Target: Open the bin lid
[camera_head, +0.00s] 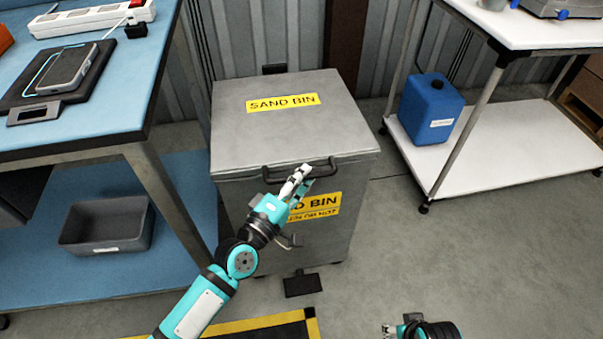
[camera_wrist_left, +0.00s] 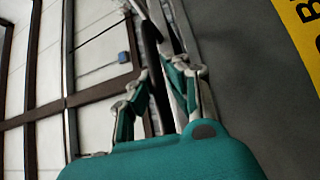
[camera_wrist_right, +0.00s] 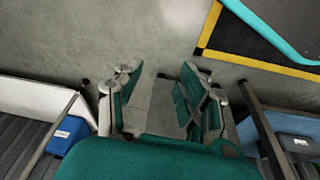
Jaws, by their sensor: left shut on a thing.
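The grey sand bin (camera_head: 352,182) stands on the floor. Its flat lid (camera_head: 300,132), with a yellow SAND BIN label, lies shut on top. A dark bar handle (camera_head: 268,177) runs along the lid's front edge. In the left wrist view the dark bar (camera_wrist_left: 152,50) passes between the fingers of my left gripper (camera_wrist_left: 165,88). My right gripper (camera_wrist_right: 165,75) is open and empty over the floor; only part of it shows low in the head view.
A blue-topped bench (camera_head: 110,110) stands close on the left, with a grey tray (camera_head: 108,222) on its lower shelf. A white trolley (camera_head: 500,150) with a blue canister (camera_head: 430,108) stands on the right. A black pedal (camera_head: 302,285) sticks out at the bin's foot.

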